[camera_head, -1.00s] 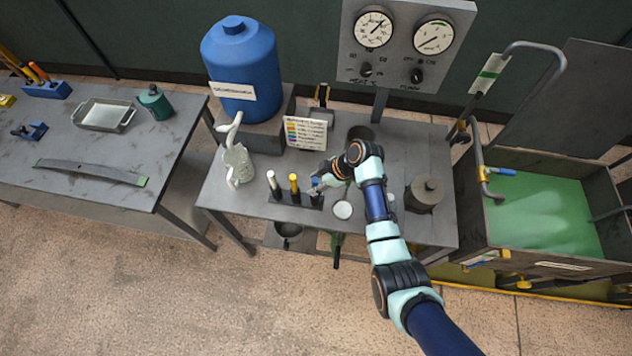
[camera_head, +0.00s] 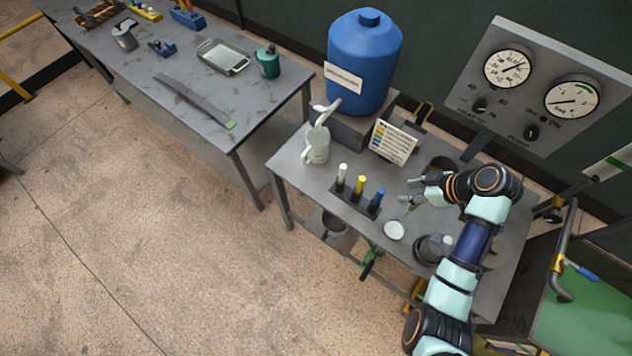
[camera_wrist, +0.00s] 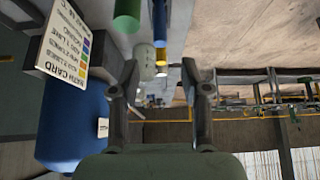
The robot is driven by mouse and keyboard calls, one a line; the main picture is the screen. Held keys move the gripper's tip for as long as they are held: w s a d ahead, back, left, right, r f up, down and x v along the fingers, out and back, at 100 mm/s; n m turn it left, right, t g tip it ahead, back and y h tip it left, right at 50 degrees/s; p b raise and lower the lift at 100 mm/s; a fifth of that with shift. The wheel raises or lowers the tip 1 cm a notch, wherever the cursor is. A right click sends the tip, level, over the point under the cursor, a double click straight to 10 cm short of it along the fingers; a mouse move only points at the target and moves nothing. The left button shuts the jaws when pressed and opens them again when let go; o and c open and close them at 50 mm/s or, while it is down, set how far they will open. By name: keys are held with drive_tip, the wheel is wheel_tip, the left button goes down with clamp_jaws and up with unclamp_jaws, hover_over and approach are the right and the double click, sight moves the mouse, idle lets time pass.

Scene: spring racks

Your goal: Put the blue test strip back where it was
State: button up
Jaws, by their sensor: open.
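The blue test strip (camera_head: 377,199) stands upright in the right end of a small dark rack (camera_head: 354,203) on the middle bench. A yellow strip (camera_head: 360,186) and a white strip (camera_head: 343,176) stand to its left in the same rack. My gripper (camera_head: 409,191) is just right of the blue strip, apart from it, open and empty. In the wrist view the two fingers of my gripper (camera_wrist: 160,95) are spread with nothing between the tips.
A card (camera_head: 393,142) with coloured lines stands behind the rack, beside a large blue tank (camera_head: 364,60). A white jug (camera_head: 317,145) is left of the rack. A round white dish (camera_head: 394,230) and a grey lidded pot (camera_head: 432,249) lie near my arm.

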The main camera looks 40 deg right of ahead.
drive_tip(key=w+a+r+t+h, duration=0.1)
drive_tip(key=w+a+r, duration=0.3)
drive_tip(key=w+a, duration=0.55)
drive_tip(key=w+a+r+t+h, duration=0.1)
drive_tip(key=w+a+r, duration=0.45)
drive_tip(key=a, duration=0.75)
drive_tip(key=a+r+t, duration=0.1)
drive_tip(key=a+r, duration=0.2)
drive_tip(key=a, duration=0.3)
drive_tip(key=a+r+m+t, duration=0.1)
drive_tip(key=a+r+t, duration=0.1)
drive_tip(key=a, duration=0.4)
drive_tip(key=a+r+m+t, duration=0.1)
drive_tip(key=a+r, duration=0.3)
drive_tip(key=a, duration=0.3)
drive_tip(key=shift+r+y, duration=0.4)
drive_tip(key=shift+w, duration=0.1)
